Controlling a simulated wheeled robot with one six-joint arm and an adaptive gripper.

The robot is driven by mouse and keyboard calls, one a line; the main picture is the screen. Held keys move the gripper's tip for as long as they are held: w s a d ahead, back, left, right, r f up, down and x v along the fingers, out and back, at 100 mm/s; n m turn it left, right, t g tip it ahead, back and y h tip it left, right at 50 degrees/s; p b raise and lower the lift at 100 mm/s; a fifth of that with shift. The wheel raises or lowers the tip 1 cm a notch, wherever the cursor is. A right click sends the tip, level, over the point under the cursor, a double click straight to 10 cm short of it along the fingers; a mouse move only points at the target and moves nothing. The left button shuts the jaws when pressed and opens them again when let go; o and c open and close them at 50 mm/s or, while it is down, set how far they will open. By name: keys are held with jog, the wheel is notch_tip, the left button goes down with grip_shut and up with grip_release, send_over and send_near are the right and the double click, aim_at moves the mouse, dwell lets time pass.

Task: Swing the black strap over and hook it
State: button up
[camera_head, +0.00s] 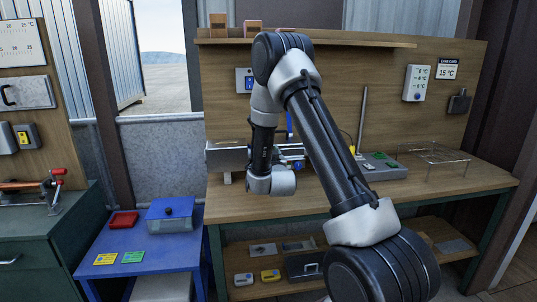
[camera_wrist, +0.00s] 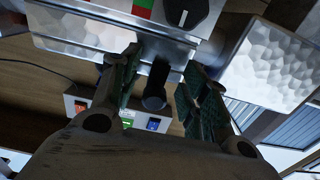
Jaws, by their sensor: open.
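In the wrist view, a short black strap-like piece (camera_wrist: 157,84) with a rounded end lies between the two fingers of my gripper (camera_wrist: 163,64). The fingers stand apart, one on each side of it, with a visible gap at least on the right. Its far end meets the lower edge of a silver metal unit (camera_wrist: 95,30); how it is fixed there I cannot tell. No hook can be made out. In the head view, the metal unit (camera_head: 226,158) stands on the bench, partly behind my arm. The strap and my gripper's fingertips are hidden there.
A panel with coloured switches (camera_wrist: 128,118) is close by in the wrist view. In the head view, a grey device with green parts (camera_head: 382,165) and a wire rack (camera_head: 432,155) stand on the wooden bench (camera_head: 420,190). A blue side table (camera_head: 135,250) stands left.

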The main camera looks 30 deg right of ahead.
jog(key=v, duration=1.1)
jog(key=shift+r, duration=0.1)
jog(key=s+a+r+n+g+y, duration=0.1)
jog(key=s+a+r+g+y, duration=0.45)
jog(key=r, duration=0.45)
jog(key=s+d+r+n+g, duration=0.1)
jog(key=s+g, duration=0.3)
jog(key=s, duration=1)
jog(key=s+d+r+n+g, duration=0.1)
jog(key=s+r+g, duration=0.2)
jog(key=s, duration=1.2)
jog(key=shift+r+g, duration=0.25)
jog(key=shift+g, duration=0.1)
